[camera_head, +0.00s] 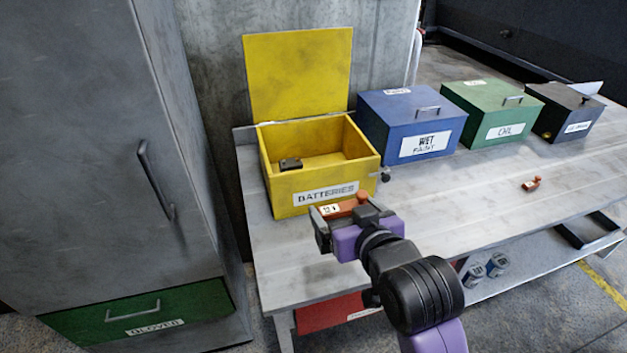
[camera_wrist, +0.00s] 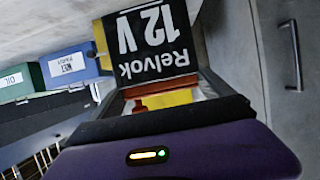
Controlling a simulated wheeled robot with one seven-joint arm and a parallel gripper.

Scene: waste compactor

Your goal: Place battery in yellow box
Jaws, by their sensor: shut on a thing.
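My gripper (camera_head: 347,219) is shut on a battery (camera_head: 340,208) with a reddish-brown body, held just in front of the yellow box (camera_head: 322,202), near its front wall. The battery's black and white label, reading "Relvok 12V", fills the upper middle of the wrist view (camera_wrist: 150,42). The yellow box is labelled "BATTERIES" and its lid (camera_head: 300,72) stands open at the back. A small dark object (camera_head: 290,164) is inside the box, near its left side. Another small brown battery (camera_head: 531,184) lies on the table at right.
The table (camera_head: 450,200) also holds a closed blue box (camera_head: 412,122), a closed green box (camera_head: 492,112) and a black box (camera_head: 566,110). A tall grey cabinet (camera_head: 80,150) stands at left. Cans (camera_head: 485,268) are on the lower shelf. The table's front right is mostly clear.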

